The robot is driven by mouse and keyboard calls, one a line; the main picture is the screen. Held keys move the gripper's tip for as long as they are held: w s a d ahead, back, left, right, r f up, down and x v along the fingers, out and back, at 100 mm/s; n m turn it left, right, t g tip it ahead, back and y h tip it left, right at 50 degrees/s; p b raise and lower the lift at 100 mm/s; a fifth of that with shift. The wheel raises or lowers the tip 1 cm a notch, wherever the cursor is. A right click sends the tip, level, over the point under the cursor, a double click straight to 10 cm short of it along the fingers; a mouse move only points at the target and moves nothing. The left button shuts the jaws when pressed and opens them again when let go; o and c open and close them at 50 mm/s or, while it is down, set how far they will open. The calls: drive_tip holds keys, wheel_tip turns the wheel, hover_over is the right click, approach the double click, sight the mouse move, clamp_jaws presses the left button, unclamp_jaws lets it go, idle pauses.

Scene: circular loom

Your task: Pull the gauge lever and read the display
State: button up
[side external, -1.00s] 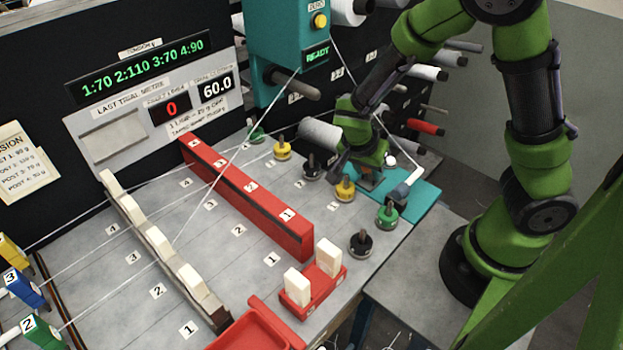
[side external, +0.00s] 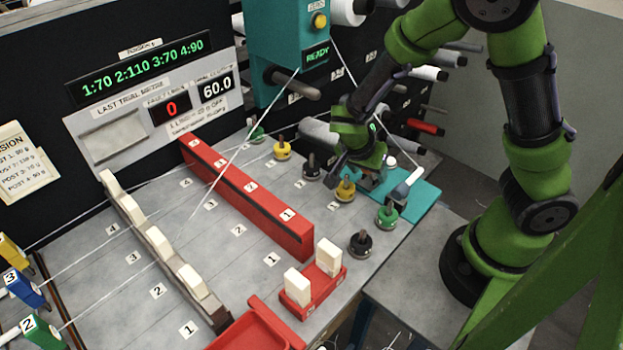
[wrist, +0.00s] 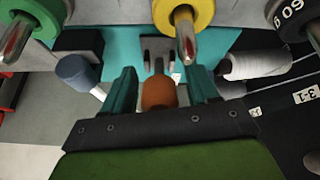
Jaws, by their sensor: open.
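My gripper (side external: 364,172) is low over the teal base plate (side external: 425,192) at the right of the bench. In the wrist view its two teal fingers (wrist: 161,92) are open, one on each side of an orange-brown knob (wrist: 158,92). The knob may be the gauge lever's end; contact with the fingers cannot be told. In the side view the gripper hides it. The tension display (side external: 140,68) reads 1:70 2:110 3:70 4:90 in green. A small display (side external: 172,107) shows a red 0, another (side external: 216,87) shows 60.0. The teal box's screen (side external: 317,55) reads READY.
Yellow (side external: 345,190), green (side external: 387,217) and black (side external: 361,243) pegged weights stand close to my gripper. A grey-blue capped piece (side external: 408,184) lies on the teal plate. A long red bar (side external: 245,195) crosses the bench. White thread spools (side external: 430,73) stick out behind.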

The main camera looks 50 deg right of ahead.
drive_tip(key=v, duration=1.7)
drive_tip(key=s+a+n+t+y, duration=0.1)
drive_tip(key=s+a+n+y, duration=0.25)
drive_tip(key=n+y, duration=0.45)
drive_tip(key=s+d+r+n+t, duration=0.3)
drive_tip(key=d+r+t, duration=0.2)
drive_tip(key=r+t, duration=0.1)
drive_tip(key=shift+r+n, duration=0.4)
drive_tip(key=shift+r, duration=0.15)
